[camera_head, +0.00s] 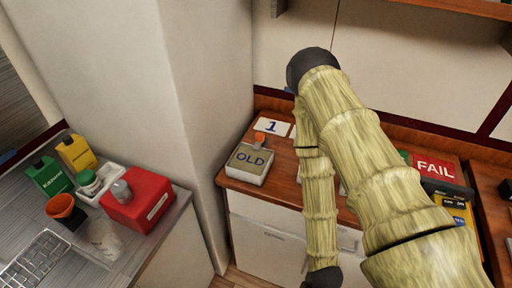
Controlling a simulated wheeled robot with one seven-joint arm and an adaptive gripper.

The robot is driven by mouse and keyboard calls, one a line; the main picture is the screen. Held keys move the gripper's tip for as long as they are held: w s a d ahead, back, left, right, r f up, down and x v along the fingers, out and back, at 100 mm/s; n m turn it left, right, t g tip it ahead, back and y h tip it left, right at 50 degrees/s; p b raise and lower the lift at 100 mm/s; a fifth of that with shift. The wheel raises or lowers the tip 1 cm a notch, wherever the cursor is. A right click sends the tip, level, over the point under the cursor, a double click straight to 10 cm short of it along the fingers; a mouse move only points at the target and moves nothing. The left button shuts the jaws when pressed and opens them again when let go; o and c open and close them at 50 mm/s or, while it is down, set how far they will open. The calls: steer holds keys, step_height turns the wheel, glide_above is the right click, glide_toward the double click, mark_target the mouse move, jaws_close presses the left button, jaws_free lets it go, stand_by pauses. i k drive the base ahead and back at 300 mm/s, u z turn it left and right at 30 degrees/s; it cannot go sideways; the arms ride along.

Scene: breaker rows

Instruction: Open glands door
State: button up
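My arm, with bamboo-like links and dark joints, reaches from the lower right to the middle of the head view. It then bends down in front of the wooden counter. Its lowest visible part is a dark joint at the bottom edge, and I see no gripper fingers. White cabinet fronts (261,240) with a handle stand below the counter, partly hidden by my arm. I see no readable "glands" label, so I cannot tell which door is the glands door.

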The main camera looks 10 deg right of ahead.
mark_target(271, 254)
steer(key=z, duration=1.3)
steer(key=k, duration=0.95)
steer(key=u, duration=0.7)
